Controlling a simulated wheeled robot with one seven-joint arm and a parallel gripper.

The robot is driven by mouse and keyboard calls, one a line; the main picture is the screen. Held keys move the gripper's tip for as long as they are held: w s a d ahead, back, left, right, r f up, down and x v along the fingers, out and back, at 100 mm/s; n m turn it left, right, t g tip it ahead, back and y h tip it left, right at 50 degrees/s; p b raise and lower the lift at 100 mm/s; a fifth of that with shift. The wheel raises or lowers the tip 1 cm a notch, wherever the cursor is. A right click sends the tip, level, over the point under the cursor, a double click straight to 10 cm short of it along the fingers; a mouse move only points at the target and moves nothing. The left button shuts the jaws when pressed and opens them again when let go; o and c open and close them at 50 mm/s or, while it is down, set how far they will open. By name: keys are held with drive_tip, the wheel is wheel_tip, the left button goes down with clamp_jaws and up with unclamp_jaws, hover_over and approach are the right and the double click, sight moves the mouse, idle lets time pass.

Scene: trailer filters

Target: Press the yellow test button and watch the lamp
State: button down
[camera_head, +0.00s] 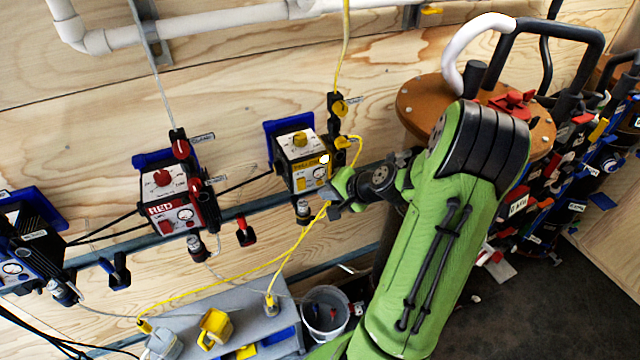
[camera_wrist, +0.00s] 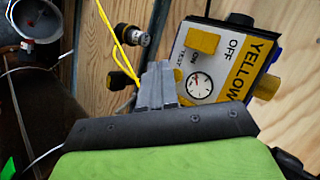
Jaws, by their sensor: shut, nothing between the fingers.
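The yellow-labelled control box (camera_head: 303,172) is mounted on the wooden wall in the head view; its face fills the upper right of the wrist view (camera_wrist: 232,60). A small yellow patch by the TEST lettering, likely the test button (camera_wrist: 178,74), shows partly behind my fingers. My gripper (camera_wrist: 158,68) is shut and empty, its tips close to the button; contact cannot be told. In the head view my gripper (camera_head: 330,191) is at the box's lower right. A bright white round spot, possibly the lamp (camera_head: 324,159), shows on the box's right edge.
The box has a yellow switch knob (camera_wrist: 203,40), a gauge (camera_wrist: 199,84) and a yellow side knob (camera_wrist: 267,87). Yellow cables (camera_wrist: 112,38) hang beside it. A red box (camera_head: 172,205) is to the left, a bucket (camera_head: 326,310) below.

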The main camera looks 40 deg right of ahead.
drive_tip(key=s, duration=0.2)
drive_tip(key=s+a+b, duration=0.1)
drive_tip(key=s, duration=0.1)
drive_tip(key=shift+s+a, duration=0.2)
drive_tip(key=shift+s, duration=0.2)
idle(0.8)
drive_tip(key=s+a+r+n+g, duration=0.1)
drive_tip(key=a+r+n+g, duration=0.15)
drive_tip(key=a+n, duration=0.4)
drive_tip(key=s+a+r+n+g, duration=0.1)
drive_tip(key=a+r+n+g, duration=0.2)
drive_tip(key=a, duration=0.6)
drive_tip(key=s+a+r+n+t+h, duration=0.1)
drive_tip(key=s+a+r+n, duration=0.3)
drive_tip(key=s+a+r, duration=0.3)
drive_tip(key=s, duration=0.4)
drive_tip(key=shift+s+r+n, duration=0.25)
drive_tip(key=shift+r+n, duration=0.1)
